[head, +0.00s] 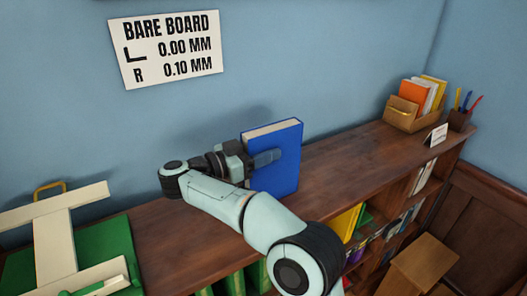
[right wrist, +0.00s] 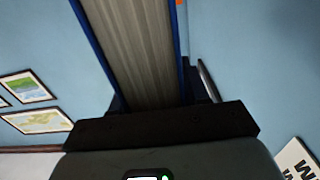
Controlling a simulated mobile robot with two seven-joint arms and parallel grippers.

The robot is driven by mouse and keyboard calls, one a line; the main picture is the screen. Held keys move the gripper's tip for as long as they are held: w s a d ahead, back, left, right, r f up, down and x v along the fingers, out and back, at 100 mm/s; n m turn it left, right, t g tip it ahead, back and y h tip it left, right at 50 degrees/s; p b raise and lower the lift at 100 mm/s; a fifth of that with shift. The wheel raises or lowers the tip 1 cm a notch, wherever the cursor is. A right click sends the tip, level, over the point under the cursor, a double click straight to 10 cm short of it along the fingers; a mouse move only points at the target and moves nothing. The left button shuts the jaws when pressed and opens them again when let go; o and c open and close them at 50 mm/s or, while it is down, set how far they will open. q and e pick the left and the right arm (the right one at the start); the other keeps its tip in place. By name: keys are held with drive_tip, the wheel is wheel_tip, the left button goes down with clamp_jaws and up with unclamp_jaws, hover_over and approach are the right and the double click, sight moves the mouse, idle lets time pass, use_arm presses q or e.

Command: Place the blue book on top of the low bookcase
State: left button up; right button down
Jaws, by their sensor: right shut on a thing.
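The blue book (head: 275,165) stands upright at the middle of the low bookcase (head: 345,160), with its pale page edges facing up. My right gripper (head: 262,158) comes in from the left side of the book and is shut on it. In the right wrist view the book (right wrist: 140,50) sits between the fingers, its page block showing between two blue covers. The book's lower edge is at or close to the wood top; I cannot tell whether it touches. My left gripper is not in view.
A box of books and folders (head: 412,122), a pencil cup (head: 459,121) and a small white card (head: 437,135) stand at the right end. A green board with cream bars (head: 60,225) lies at the left. A stool (head: 425,262) stands at lower right. The top right of the book is clear.

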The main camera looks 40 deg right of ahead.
drive_tip(key=shift+w, duration=0.15)
drive_tip(key=shift+f, duration=0.15)
drive_tip(key=c, duration=0.6)
unclamp_jaws()
drive_tip(key=shift+o, duration=0.2)
drive_tip(key=shift+a+r, duration=0.2)
drive_tip(key=shift+a, duration=0.05)
drive_tip(key=w+a, duration=0.1)
drive_tip(key=a, duration=1)
drive_tip(key=shift+a, duration=0.25)
drive_tip(key=shift+w, duration=0.1)
